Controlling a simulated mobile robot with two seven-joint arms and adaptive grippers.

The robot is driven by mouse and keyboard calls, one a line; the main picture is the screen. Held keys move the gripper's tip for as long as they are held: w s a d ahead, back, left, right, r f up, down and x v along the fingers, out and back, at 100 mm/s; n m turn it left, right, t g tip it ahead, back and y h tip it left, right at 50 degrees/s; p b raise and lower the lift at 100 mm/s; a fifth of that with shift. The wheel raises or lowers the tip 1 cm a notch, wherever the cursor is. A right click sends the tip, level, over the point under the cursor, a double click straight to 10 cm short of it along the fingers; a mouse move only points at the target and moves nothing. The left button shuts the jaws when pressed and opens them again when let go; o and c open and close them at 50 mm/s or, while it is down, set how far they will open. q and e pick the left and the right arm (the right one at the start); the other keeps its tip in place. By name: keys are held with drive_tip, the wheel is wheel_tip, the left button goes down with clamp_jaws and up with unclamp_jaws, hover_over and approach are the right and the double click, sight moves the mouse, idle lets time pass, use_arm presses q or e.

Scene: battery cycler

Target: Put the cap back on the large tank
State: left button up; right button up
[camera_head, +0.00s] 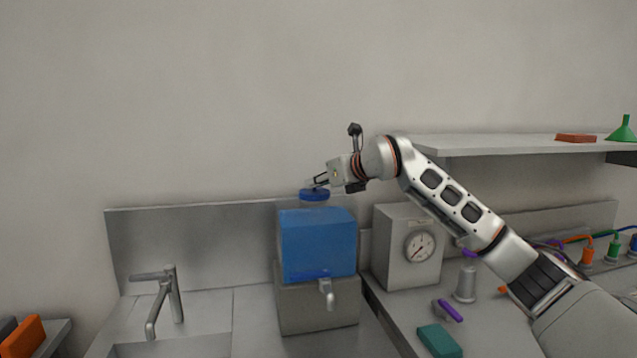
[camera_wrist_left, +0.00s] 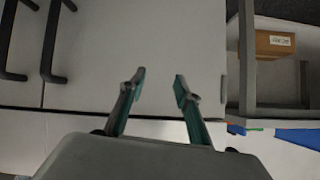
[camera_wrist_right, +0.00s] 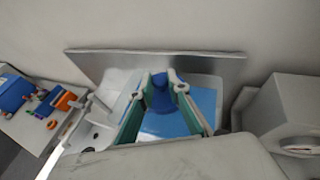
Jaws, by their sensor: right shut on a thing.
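The large tank (camera_head: 318,244) is a blue, box-shaped tank on a grey base with a tap at its front. The blue cap (camera_head: 314,195) is at the tank's neck on top; I cannot tell whether it is seated. My right gripper (camera_head: 317,183) reaches in from the right and is shut on the cap. In the right wrist view the cap (camera_wrist_right: 160,98) is between the two fingers, above the light blue tank top (camera_wrist_right: 207,103). My left gripper (camera_wrist_left: 160,82) shows only in the left wrist view, open and empty, in front of pale cabinet fronts.
A grey box with a round dial (camera_head: 407,246) stands right of the tank. A sink with a faucet (camera_head: 165,298) is on the left. A shelf (camera_head: 500,144) hangs at the right, above my right arm. A green block (camera_head: 439,340) lies on the right counter.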

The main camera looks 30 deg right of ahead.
drive_tip(key=o, duration=1)
drive_tip(key=shift+c, duration=0.2)
drive_tip(key=o, duration=0.5)
drive_tip(key=shift+c, duration=0.2)
drive_tip(key=shift+r, duration=0.1)
drive_tip(key=shift+r+p, duration=1.85)
drive_tip(key=shift+r, duration=1.6)
